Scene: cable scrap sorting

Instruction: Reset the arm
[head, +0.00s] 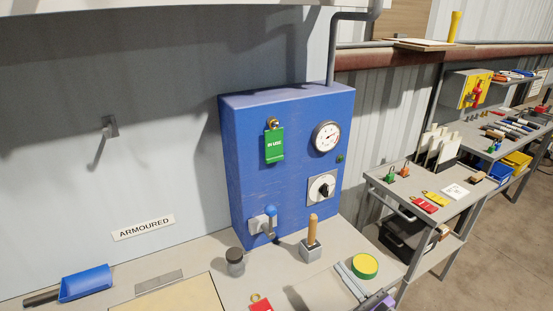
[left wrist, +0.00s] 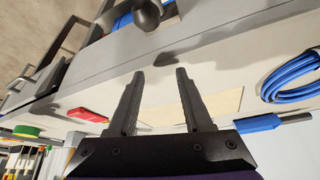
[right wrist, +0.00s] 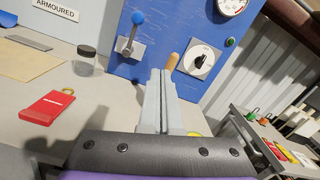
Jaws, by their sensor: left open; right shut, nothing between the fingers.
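My right gripper (head: 347,270) is low in the head view, over the bench in front of the blue box (head: 285,165). In the right wrist view its fingers (right wrist: 160,75) are together and empty, pointing toward the wooden-handled tool (right wrist: 172,62), which they partly hide. My left gripper (left wrist: 160,75) shows only in the left wrist view. Its fingers are apart with nothing between them, above the bench with the tan board (left wrist: 190,108). The box carries a blue-tipped lever (head: 270,222), a rotary switch (head: 322,188), a gauge (head: 326,136) and a green "IN USE" tag (head: 274,146).
Coiled blue cable (left wrist: 292,75) lies near my left gripper. A grey shelf cart (head: 440,210) stands at right.

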